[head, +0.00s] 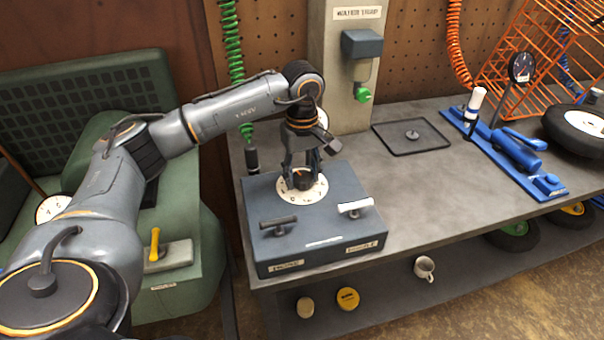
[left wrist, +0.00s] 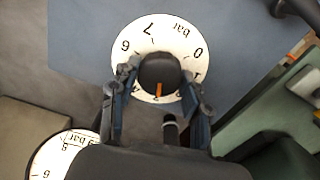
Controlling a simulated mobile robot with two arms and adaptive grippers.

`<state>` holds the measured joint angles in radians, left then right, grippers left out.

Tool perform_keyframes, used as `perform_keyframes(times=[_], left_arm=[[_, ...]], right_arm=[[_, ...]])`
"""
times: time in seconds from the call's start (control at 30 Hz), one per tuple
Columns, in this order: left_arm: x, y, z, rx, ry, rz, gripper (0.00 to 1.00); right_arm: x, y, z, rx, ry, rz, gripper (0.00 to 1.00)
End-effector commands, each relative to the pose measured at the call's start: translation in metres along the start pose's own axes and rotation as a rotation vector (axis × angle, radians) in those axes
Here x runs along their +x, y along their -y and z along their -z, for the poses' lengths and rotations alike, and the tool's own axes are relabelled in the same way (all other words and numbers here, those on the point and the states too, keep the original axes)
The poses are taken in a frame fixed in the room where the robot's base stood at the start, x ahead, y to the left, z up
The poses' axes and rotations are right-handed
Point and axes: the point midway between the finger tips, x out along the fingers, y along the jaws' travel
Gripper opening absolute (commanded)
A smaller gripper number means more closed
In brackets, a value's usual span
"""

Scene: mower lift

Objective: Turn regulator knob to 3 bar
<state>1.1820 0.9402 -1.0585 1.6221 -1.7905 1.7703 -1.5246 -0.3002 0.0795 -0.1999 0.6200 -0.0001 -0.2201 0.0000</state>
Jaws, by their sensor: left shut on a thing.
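The regulator knob (head: 303,183) is black and stands in a white dial on top of a dark blue box (head: 318,259). My left gripper (head: 301,175) comes down from above, its fingers shut on the knob from both sides. In the left wrist view the knob (left wrist: 158,69) has an orange pointer aimed toward the bottom of the picture. The white bar dial (left wrist: 127,31) shows 6, 7 and 0 along its upper part. Fingers and knob hide the digits near the pointer. My right gripper is out of view.
Two levers, one black-handled (head: 278,222) and one white-handled (head: 355,207), stand on the box's front. A round bar gauge (left wrist: 62,158) is partly hidden at the wrist view's lower left. A grey post (head: 345,90) stands behind. A black tray (head: 411,136) lies to the right.

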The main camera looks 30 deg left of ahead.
Motion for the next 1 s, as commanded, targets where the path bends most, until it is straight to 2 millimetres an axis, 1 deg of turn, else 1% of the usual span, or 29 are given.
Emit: perform_keyframes(times=[0.23,0.27,0.3,0.37,0.67,0.77,0.87,1.0], left_arm=[[0.0,0.0,0.0,-0.001,0.0,0.0,0.15],[0.0,0.0,0.0,-0.001,0.0,0.0,0.49],[0.0,0.0,0.0,-0.001,0.0,0.0,0.57],[0.0,0.0,0.0,-0.001,0.0,0.0,0.69],[-0.001,0.0,0.0,-0.002,0.0,-0.001,0.69],[-0.006,-0.001,0.0,-0.002,-0.001,-0.002,0.69],[-0.019,-0.001,0.0,-0.001,-0.001,-0.005,0.69],[-0.048,-0.002,0.001,-0.001,-0.002,-0.006,0.69]], right_arm=[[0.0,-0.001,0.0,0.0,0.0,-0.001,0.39],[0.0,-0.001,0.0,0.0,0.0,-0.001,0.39],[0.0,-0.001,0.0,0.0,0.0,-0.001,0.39],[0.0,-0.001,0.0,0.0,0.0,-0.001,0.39],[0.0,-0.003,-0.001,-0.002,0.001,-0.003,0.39],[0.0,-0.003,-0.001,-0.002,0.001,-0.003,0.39],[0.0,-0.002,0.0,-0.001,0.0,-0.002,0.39],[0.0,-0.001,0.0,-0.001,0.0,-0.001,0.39]])
